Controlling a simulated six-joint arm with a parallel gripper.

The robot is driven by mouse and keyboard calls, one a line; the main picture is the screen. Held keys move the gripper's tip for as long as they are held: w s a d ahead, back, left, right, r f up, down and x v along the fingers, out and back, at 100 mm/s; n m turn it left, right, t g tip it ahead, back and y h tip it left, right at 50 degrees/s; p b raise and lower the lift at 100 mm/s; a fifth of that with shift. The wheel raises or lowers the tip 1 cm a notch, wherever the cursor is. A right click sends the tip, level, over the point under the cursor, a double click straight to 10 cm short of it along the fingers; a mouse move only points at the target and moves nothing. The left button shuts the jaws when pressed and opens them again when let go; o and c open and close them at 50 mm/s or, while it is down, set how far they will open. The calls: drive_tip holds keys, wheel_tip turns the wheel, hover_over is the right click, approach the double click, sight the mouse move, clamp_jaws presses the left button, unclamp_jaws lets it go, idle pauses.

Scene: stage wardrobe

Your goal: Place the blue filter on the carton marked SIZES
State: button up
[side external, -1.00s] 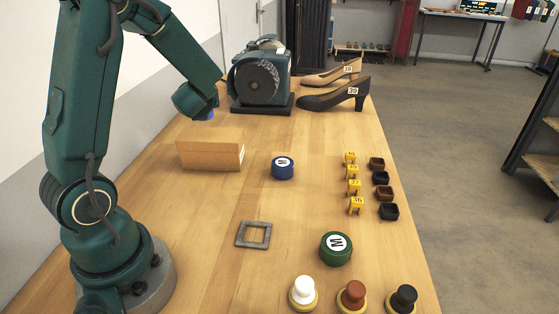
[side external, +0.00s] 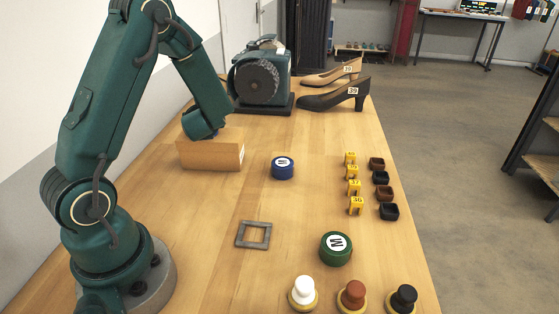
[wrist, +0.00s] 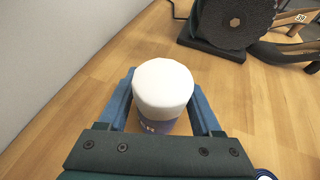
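In the wrist view a cylinder with a white top and a blue, lettered lower band, which fits the blue filter (wrist: 158,126), stands upright between the blue fingers of my gripper (wrist: 165,105). The fingers are apart, with wood showing on both sides of the filter's lower part. In the side view my gripper (side external: 207,135) is low behind the tan carton (side external: 205,155); its fingertips and the filter are hidden there. The carton lies on the table with a small, unreadable mark on its right end.
A blue tin (side external: 283,169) is right of the carton. A grey square frame (side external: 254,235) and a green tin (side external: 336,249) are nearer the camera. A machine with a round brush (side external: 260,78) and two shoes (side external: 340,95) stand behind. The carton's top is bare.

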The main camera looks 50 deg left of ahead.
drive_tip(key=shift+o, duration=0.6)
drive_tip(key=shift+r, duration=0.2)
